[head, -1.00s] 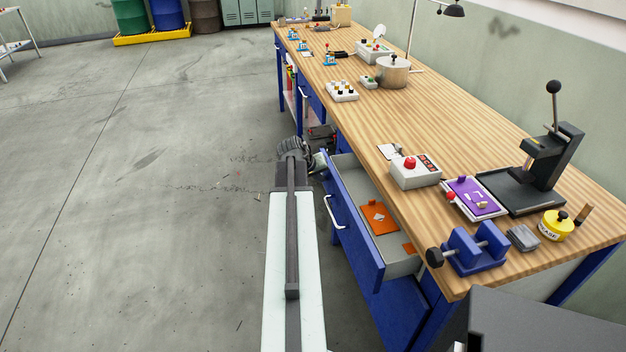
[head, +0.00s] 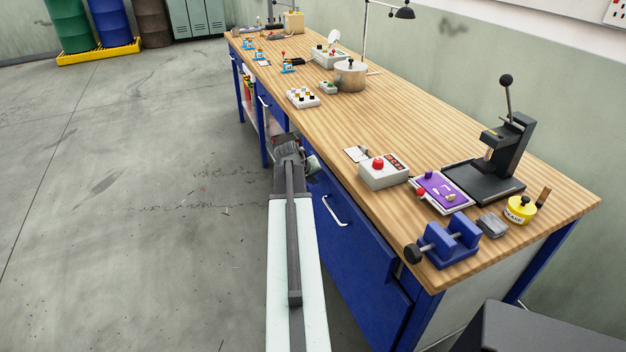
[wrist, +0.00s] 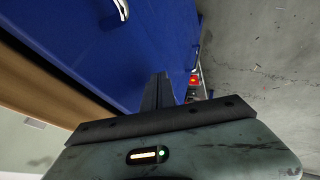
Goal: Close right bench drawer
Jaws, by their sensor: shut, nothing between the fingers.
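The right bench drawer (head: 338,225) is a blue front with a silver handle (head: 334,211), under the near end of the wooden bench. Its inside no longer shows in the head view, and its front looks in line or nearly so with the bench face. In the wrist view the blue front (wrist: 140,45) fills the upper middle, with the handle (wrist: 121,9) at the top. My gripper (wrist: 158,92) is shut and empty, its dark fingers close to the blue front; I cannot tell whether they touch it. In the head view my arm hides part of the drawer's left side.
The bench top (head: 400,120) holds a grey box with a red button (head: 382,171), a purple tray (head: 440,191), a blue vise (head: 452,241) and a black press (head: 500,155). Open concrete floor (head: 130,230) lies to the left.

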